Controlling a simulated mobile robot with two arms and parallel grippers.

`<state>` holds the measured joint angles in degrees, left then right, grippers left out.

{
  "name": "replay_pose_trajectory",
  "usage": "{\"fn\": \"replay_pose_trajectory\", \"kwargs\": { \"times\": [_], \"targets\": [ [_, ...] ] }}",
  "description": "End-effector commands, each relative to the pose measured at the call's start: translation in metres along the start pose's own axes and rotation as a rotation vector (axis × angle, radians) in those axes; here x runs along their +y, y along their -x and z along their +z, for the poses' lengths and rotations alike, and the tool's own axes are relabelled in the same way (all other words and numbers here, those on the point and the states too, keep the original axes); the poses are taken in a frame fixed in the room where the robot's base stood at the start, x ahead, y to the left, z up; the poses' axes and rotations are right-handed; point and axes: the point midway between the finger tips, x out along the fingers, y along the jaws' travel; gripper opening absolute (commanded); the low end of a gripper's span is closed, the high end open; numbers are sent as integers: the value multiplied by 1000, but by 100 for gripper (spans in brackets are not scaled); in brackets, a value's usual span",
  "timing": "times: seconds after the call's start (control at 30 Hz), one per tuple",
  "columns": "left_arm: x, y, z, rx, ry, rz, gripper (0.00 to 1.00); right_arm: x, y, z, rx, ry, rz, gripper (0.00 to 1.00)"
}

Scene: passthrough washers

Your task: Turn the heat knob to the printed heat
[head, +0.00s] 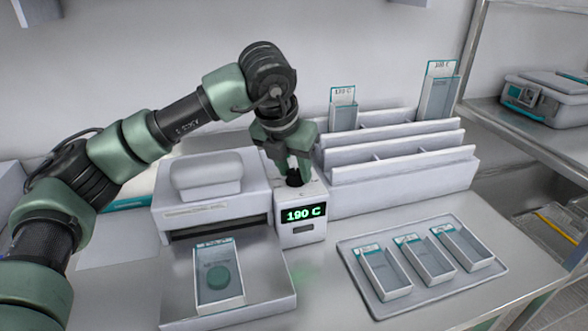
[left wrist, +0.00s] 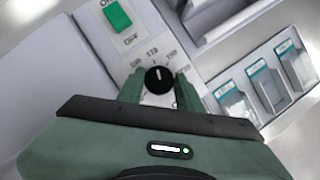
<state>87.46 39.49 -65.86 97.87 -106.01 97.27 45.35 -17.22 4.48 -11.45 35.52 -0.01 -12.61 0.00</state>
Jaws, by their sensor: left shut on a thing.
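The black heat knob (left wrist: 159,79) sits on top of a small white control box (head: 302,234), with printed numbers around it. A short white mark on the knob points roughly to the top of the left wrist view. The box's green display (head: 304,214) reads 190 C. My left gripper (head: 293,174) reaches down from above and is shut on the knob, one finger on each side in the left wrist view (left wrist: 160,88). A pouch with a green disc (head: 218,275) lies in the open tray of the white machine; its print is too small to read. My right gripper is out of view.
A white machine (head: 212,190) stands left of the box, a slotted white rack (head: 405,190) right of it. Two cards with heat print stand in the rack. A grey tray (head: 420,296) holds several clear-fronted boxes. A green ON/OFF switch (left wrist: 117,17) shows near the knob.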

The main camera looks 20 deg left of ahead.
Motion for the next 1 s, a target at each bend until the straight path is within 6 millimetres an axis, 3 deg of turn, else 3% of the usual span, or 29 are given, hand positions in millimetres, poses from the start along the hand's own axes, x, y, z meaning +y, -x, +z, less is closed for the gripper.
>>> {"fn": "replay_pose_trajectory", "kwargs": {
  "times": [0.23, 0.27, 0.3, 0.33, 0.67, 1.0],
  "targets": [
    [0, 0, 0, 0, -1, -1, 0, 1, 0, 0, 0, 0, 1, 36],
    [0, 0, 0, 0, -1, -1, 44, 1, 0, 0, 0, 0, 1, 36],
    [0, 0, 0, 0, -1, -1, 55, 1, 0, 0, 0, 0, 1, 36],
    [0, 0, 0, 0, -1, -1, 57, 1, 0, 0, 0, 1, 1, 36],
    [0, 2, 0, 0, -2, -1, 57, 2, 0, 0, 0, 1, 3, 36],
    [0, 53, 1, -4, -3, -1, 57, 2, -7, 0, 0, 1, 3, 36]
  ]
}}
